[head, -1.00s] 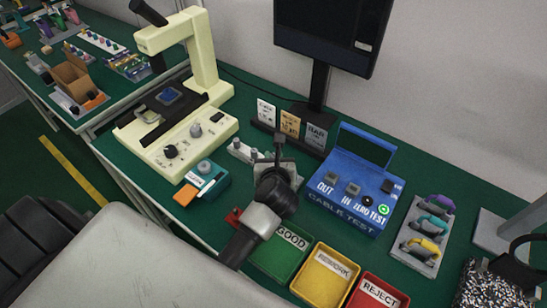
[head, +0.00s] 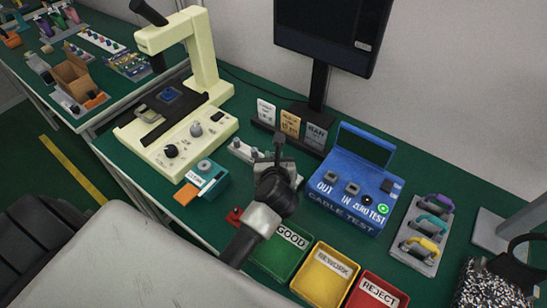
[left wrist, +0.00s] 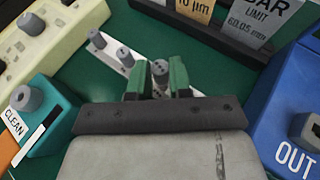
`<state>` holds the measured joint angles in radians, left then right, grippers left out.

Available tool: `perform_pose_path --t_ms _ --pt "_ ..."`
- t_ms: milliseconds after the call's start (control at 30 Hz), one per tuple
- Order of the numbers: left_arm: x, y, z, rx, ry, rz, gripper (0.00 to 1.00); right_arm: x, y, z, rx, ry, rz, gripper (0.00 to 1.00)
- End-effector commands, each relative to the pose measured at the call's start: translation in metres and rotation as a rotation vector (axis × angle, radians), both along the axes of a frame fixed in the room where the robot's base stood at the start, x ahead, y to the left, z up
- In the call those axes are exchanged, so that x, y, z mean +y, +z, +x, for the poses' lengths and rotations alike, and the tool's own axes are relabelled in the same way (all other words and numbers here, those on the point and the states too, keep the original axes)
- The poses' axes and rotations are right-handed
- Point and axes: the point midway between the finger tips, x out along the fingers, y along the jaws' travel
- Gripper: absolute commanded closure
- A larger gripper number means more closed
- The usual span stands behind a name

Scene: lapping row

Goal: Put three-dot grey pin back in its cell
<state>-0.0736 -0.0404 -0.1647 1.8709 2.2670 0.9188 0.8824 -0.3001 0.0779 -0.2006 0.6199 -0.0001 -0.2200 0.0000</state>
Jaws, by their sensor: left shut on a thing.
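My left gripper (head: 270,160) reaches over the pin rack, its fingers partly hidden by its own wrist. In the left wrist view its green fingertips (left wrist: 159,80) are shut on a grey pin (left wrist: 160,71), upright, with dark dots on its top. The white pin rack (left wrist: 107,50) runs beneath and behind it; in the head view the rack (head: 235,152) stands left of the blue tester. Two other grey pins (left wrist: 98,38) (left wrist: 125,56) stand in the rack to the left. The held pin's lower end is hidden, so I cannot tell whether it sits in a cell.
A teal CLEAN box (left wrist: 45,112) with a grey cylinder on top stands left. The blue cable tester (head: 350,190) is close on the right. Label cards (head: 290,124) stand behind. Green (head: 262,262), yellow (head: 303,283) and red bins lie in front. The cream microscope (head: 190,140) is at left.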

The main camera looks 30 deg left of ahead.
Motion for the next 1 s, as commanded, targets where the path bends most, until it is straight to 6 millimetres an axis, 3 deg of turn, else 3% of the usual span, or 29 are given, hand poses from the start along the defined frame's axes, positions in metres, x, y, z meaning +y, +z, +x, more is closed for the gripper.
perform_pose_path --t_ms 1000 --pt "0.0 -0.025 0.0 0.0 0.0 0.0 1.0 -0.003 -0.018 0.0 0.0 0.0 -0.003 1.0"
